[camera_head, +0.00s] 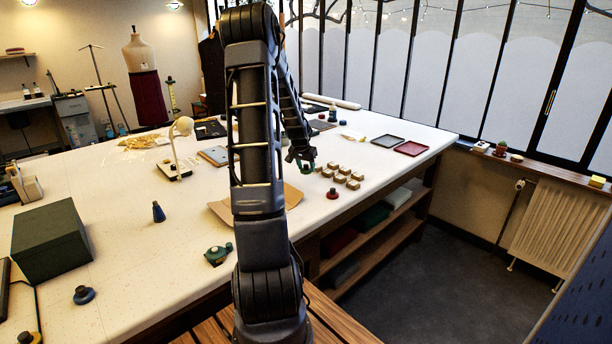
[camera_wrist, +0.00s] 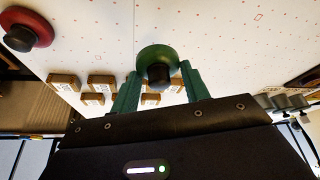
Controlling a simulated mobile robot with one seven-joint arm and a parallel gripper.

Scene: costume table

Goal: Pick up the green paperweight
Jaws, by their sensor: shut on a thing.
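The green paperweight (camera_wrist: 157,54), a round disc with a dark knob, is between the two fingertips in the wrist view. My gripper (camera_wrist: 160,77) is shut on it, with one teal finger on each side. In the head view my gripper (camera_head: 302,158) is over the far right part of the white table (camera_head: 130,225). Only a bit of green shows under it there. I cannot tell whether the paperweight touches the table or is just above it.
Several small tan blocks (camera_head: 341,175) stand close to the right of my gripper. A red paperweight (camera_head: 331,194) is nearer the table edge. Dark and red trays (camera_head: 411,149) lie farther right. A green box (camera_head: 52,243) and a blue paperweight (camera_head: 84,295) are at the left.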

